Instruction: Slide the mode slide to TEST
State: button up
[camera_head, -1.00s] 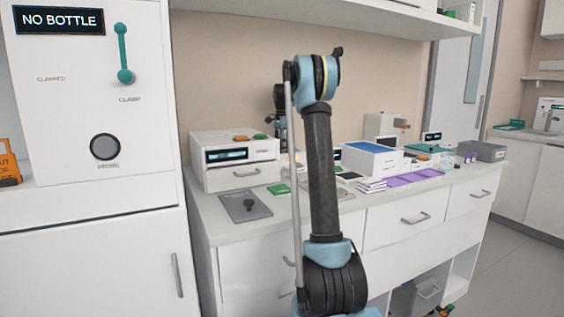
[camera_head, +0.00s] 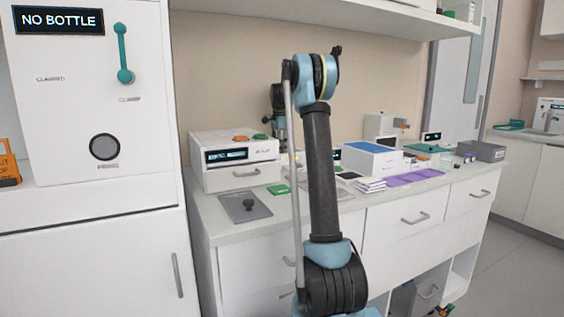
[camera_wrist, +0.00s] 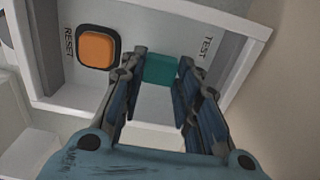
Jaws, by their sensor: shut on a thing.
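The teal mode slide knob (camera_wrist: 160,69) shows in the wrist view, between the fingertips of my gripper (camera_wrist: 161,73). My gripper is shut on it, with one finger on either side. The TEST label (camera_wrist: 206,47) is just right of the right finger, with a short gap from the knob. An orange square button (camera_wrist: 97,47) with a RESET label (camera_wrist: 69,42) lies left of the left finger. The fingers hide part of the panel around the knob.
A white instrument box (camera_head: 225,179) with a display stands on the counter (camera_head: 222,231). A grey plate (camera_head: 262,211) with a dark knob lies in front. A blue-topped box (camera_head: 372,158) and purple mats (camera_head: 412,178) are to the right.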

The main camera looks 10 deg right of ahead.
jog(key=shift+s+a, duration=0.2)
jog(key=shift+a, duration=0.7)
jog(key=shift+s+a, duration=0.2)
jog(key=shift+a, duration=0.7)
jog(key=o, duration=0.6)
jog(key=shift+s+r, duration=0.1)
jog(key=shift+r, duration=3.4)
